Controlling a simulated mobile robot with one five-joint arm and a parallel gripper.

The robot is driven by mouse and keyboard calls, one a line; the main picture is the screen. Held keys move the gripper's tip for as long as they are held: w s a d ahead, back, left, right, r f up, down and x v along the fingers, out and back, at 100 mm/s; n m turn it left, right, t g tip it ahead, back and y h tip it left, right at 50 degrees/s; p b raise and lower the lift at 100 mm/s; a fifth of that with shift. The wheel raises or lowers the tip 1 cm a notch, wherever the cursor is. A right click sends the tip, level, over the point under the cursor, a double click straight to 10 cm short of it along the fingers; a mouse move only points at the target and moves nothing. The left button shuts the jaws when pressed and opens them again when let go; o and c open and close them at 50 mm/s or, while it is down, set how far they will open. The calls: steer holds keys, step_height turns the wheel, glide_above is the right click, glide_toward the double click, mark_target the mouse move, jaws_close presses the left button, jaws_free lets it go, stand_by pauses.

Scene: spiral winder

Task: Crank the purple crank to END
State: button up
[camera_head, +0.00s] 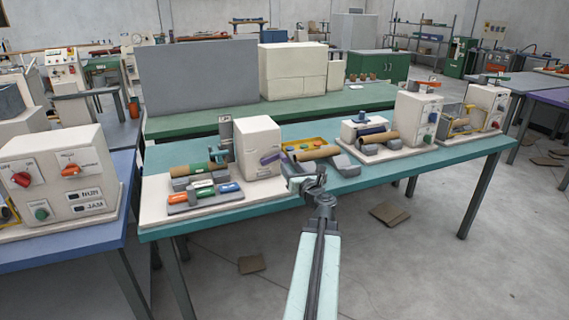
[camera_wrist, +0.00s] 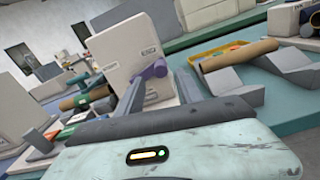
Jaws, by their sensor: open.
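The purple crank (camera_head: 270,158) sticks out from the right side of a white box machine (camera_head: 257,135) on the teal table. In the wrist view the purple crank (camera_wrist: 156,70) shows just beyond and between my finger tips. Small lettering on the box is too blurred to read, so I cannot make out the END mark. My gripper (camera_head: 305,182) is in front of the table, to the right of and nearer than the crank. In the wrist view my gripper (camera_wrist: 158,84) is open, with nothing between its fingers and apart from the crank.
A cardboard tube (camera_head: 316,153) on grey supports lies right of the crank, beside a yellow tray (camera_head: 305,142). Another white machine (camera_head: 418,116) stands further right. The floor in front is mostly clear.

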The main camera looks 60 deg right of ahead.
mark_target(286, 161)
steer(key=x, duration=0.7)
steer(key=shift+d, duration=0.1)
steer(key=shift+c, duration=0.3)
jaws_close()
stand_by(0.8)
